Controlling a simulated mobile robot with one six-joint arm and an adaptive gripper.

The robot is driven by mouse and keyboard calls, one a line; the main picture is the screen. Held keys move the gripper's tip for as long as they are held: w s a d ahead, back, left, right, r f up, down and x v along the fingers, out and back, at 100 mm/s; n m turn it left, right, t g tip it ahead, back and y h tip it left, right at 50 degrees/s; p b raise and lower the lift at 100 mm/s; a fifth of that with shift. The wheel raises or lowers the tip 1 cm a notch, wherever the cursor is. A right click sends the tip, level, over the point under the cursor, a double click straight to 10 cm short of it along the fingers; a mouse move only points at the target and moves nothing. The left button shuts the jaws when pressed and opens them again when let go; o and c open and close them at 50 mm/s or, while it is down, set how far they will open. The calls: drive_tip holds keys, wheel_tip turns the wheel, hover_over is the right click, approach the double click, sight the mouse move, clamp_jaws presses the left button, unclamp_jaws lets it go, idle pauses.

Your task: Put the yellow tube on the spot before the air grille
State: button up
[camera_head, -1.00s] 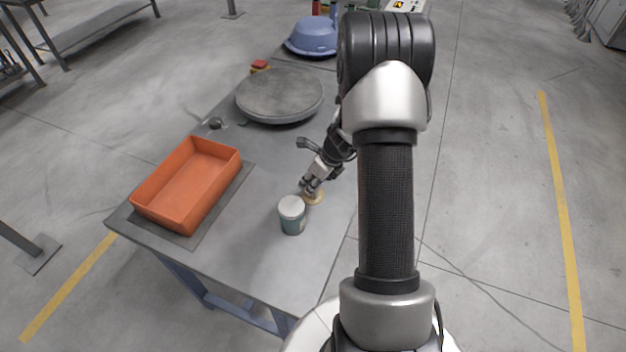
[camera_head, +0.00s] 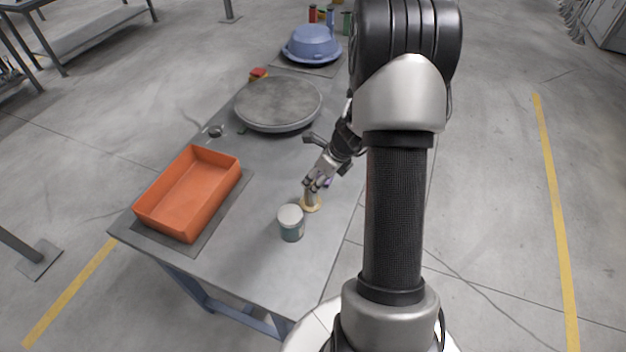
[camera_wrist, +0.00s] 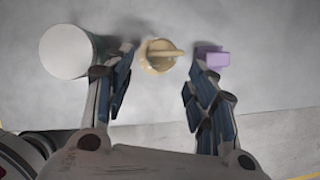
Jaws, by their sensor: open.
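Several upright coloured tubes stand at the far end of the table, at the top of the head view; a small yellow one (camera_head: 321,17) shows among the red, blue and green ones, partly hidden. I cannot make out the air grille or the spot before it. My gripper (camera_head: 316,184) is over the near right part of the table, far from the tubes. In the wrist view its two fingers (camera_wrist: 158,92) are apart, with nothing held between them.
A white-lidded can (camera_head: 291,223) stands beside the tan piece; a small purple block (camera_wrist: 212,57) lies on its other side. An orange tray (camera_head: 188,194) is at left.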

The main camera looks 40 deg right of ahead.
drive_tip(key=s+a+r+n+p, duration=0.1)
drive_tip(key=s+a+r+n, duration=0.2)
drive_tip(key=a+r+n, duration=0.7)
drive_tip(key=s+a+r+n, duration=0.4)
drive_tip(key=a+r+n, duration=0.35)
drive_tip(key=r, duration=0.45)
drive_tip(key=s+a+r+n, duration=0.2)
drive_tip(key=s+a+n, duration=0.1)
drive_tip(key=s+n, duration=0.4)
drive_tip(key=s+a+r+n+h, duration=0.1)
drive_tip(key=s+a+r+n, duration=0.2)
drive_tip(key=s+n, duration=0.4)
drive_tip(key=shift+a+r+n, duration=0.35)
drive_tip(key=shift+a, duration=0.15)
drive_tip(key=shift+o, duration=0.5)
drive_tip(key=shift+s+n, duration=0.4)
drive_tip(key=shift+d, duration=0.1)
